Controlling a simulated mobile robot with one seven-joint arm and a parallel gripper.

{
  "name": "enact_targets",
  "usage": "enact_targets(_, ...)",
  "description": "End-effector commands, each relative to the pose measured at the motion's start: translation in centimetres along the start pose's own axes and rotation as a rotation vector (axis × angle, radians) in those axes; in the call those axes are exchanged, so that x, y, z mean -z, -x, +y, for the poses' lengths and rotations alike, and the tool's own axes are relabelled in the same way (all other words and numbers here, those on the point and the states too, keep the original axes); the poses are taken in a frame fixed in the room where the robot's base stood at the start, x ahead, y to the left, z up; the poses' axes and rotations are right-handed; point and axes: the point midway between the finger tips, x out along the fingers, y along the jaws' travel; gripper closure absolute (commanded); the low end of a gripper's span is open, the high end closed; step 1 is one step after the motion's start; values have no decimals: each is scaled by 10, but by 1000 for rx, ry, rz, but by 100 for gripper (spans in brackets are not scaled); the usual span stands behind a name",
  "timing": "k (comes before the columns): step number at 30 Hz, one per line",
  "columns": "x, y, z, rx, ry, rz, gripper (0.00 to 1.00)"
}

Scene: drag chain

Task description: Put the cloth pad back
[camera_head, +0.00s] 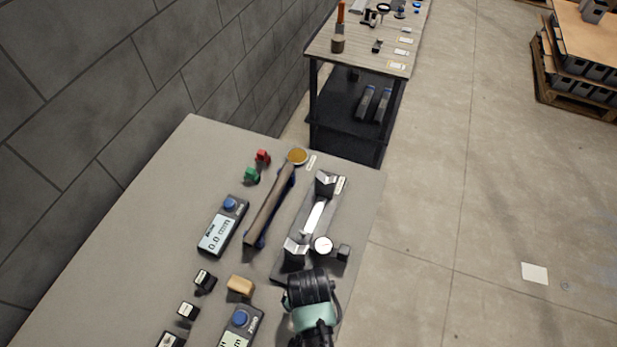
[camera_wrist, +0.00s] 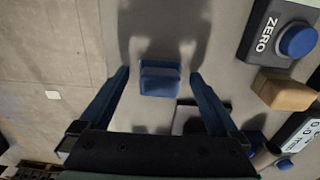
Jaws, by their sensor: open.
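A small blue block-shaped thing, probably the cloth pad (camera_wrist: 160,78), lies on the grey table in the wrist view. My gripper (camera_wrist: 158,80) is open above it, with one finger on each side and a gap to both. How far the fingertips are above the table is hard to tell. In the head view my wrist and gripper (camera_head: 311,292) are at the table's near right part, and they hide the pad there.
The tan block (camera_head: 240,286) lies left of my gripper; a gauge (camera_head: 223,227) with a blue button stands farther left. A metal fixture (camera_head: 313,218) with V-blocks and a dial is just beyond, beside a long bar (camera_head: 270,206).

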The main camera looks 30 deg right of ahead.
Motion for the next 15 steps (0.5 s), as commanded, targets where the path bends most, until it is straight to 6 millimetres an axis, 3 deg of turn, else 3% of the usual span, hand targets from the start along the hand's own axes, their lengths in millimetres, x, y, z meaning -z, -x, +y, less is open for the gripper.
enact_targets(8,1,10,0,1,0,2,2)
enact_targets(15,2,55,-1,3,0,5,2)
